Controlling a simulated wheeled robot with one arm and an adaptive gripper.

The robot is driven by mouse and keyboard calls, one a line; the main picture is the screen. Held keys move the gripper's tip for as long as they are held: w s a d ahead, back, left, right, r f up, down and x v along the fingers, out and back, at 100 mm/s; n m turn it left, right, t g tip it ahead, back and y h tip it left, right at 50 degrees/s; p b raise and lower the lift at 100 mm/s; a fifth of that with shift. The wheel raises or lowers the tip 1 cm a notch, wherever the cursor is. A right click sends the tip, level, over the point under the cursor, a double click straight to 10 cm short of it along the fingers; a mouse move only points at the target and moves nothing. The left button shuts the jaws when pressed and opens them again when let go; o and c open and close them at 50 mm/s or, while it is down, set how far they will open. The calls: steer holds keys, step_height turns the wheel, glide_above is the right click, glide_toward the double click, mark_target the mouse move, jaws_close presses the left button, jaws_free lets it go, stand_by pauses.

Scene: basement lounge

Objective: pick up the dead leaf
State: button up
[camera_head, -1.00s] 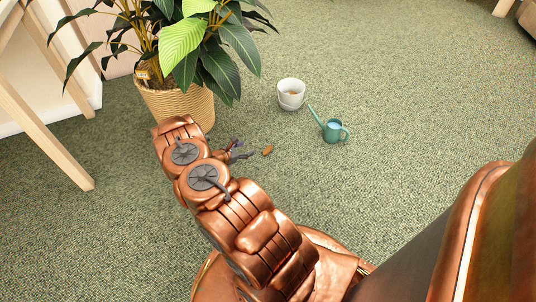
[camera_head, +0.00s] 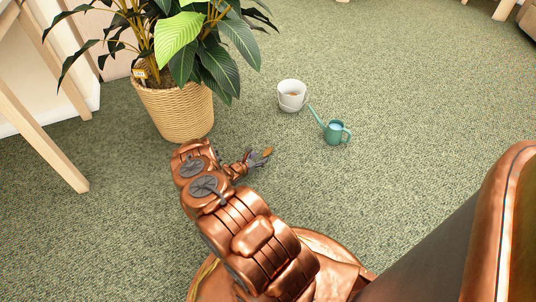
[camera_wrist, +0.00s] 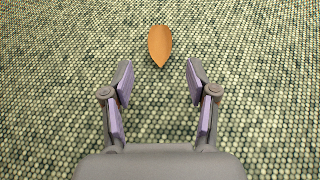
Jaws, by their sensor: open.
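The dead leaf (camera_wrist: 160,45) is orange-brown and pointed, and it lies on the green carpet. In the wrist view it is just beyond my fingertips, centred between them, with its tip towards me. My gripper (camera_wrist: 158,78) is open and empty, its two purple-padded fingers spread apart. In the head view my gripper (camera_head: 262,156) is low over the carpet, and the leaf (camera_head: 267,151) shows as a small orange patch right at its fingers. I cannot tell the exact height of the fingers above the carpet.
A large plant in a woven basket (camera_head: 178,108) stands behind my arm. A white pot (camera_head: 291,96) with something brown inside and a teal watering can (camera_head: 335,132) stand beyond the leaf. A wooden-legged piece of furniture (camera_head: 45,150) is at the left. Carpet to the right is open.

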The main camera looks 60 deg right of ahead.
mark_target(264, 154)
steer(key=b+x, duration=0.2)
steer(key=x, duration=0.1)
steer(key=shift+f, duration=0.15)
steer(key=shift+d+b, duration=0.35)
steer(key=shift+d, duration=0.2)
steer(key=c, duration=0.8)
